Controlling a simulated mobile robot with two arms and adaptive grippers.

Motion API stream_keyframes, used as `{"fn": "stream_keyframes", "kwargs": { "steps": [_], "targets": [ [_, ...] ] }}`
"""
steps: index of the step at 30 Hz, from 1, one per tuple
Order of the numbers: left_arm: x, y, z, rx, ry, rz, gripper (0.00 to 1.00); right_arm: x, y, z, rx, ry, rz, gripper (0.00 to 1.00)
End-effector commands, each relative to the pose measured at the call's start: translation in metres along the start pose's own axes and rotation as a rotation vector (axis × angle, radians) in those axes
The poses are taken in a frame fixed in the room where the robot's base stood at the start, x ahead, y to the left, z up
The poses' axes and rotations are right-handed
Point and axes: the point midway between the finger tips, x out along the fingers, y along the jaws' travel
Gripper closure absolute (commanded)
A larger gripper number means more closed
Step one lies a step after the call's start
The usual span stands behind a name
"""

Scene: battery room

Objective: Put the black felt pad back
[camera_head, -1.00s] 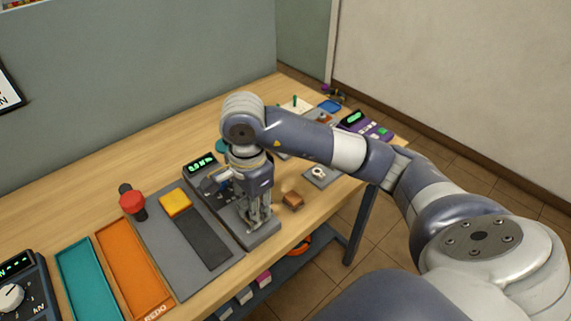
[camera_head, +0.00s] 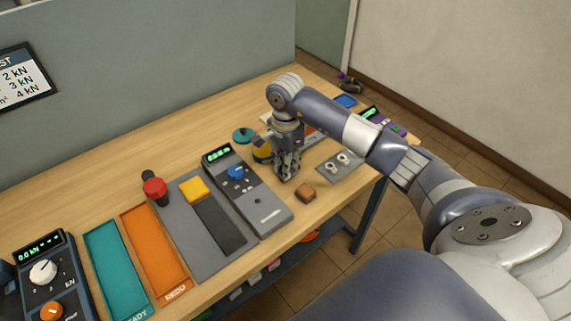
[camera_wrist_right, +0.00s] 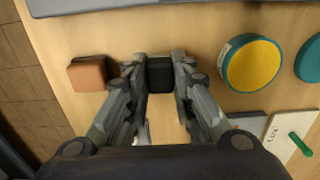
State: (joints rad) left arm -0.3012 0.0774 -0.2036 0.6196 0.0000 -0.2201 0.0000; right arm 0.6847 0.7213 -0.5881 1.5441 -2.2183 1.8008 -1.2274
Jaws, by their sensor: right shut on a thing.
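My right gripper (camera_head: 286,178) points down over the bare wood between the grey meter and the plate with white rings. In the right wrist view its fingers (camera_wrist_right: 160,85) are closed on the sides of a small black block-like piece (camera_wrist_right: 160,74), which looks like the black felt pad. I cannot tell whether the pad touches the wood. In the head view the fingers hide it. My left gripper is not in view.
A brown block (camera_head: 305,193) lies close in front of the gripper; a yellow-topped round tin (camera_head: 262,154) stands close behind. The grey meter (camera_head: 247,193) is to the left. A grey plate with white rings (camera_head: 338,167) is to the right. Bare wood lies between them.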

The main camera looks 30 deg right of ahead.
Motion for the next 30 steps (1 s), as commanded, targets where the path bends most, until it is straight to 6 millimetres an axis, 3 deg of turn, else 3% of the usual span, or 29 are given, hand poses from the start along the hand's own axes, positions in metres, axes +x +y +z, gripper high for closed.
{"fn": "stream_keyframes", "kwargs": {
  "steps": [2, 13, 14, 16, 30],
  "targets": [
    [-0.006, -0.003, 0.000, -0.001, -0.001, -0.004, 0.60, 0.006, 0.000, 0.001, 0.000, -0.002, 0.001, 1.00],
    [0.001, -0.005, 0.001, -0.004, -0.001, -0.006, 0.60, 0.014, 0.000, 0.000, -0.001, 0.001, -0.001, 1.00],
    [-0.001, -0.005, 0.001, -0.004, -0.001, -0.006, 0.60, 0.012, 0.000, 0.000, 0.000, 0.001, -0.002, 0.71],
    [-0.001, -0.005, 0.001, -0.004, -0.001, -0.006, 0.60, 0.012, 0.000, 0.000, 0.000, 0.001, -0.001, 0.57],
    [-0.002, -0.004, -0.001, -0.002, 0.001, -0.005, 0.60, 0.004, -0.001, 0.000, 0.000, 0.000, -0.005, 0.57]
  ]
}}
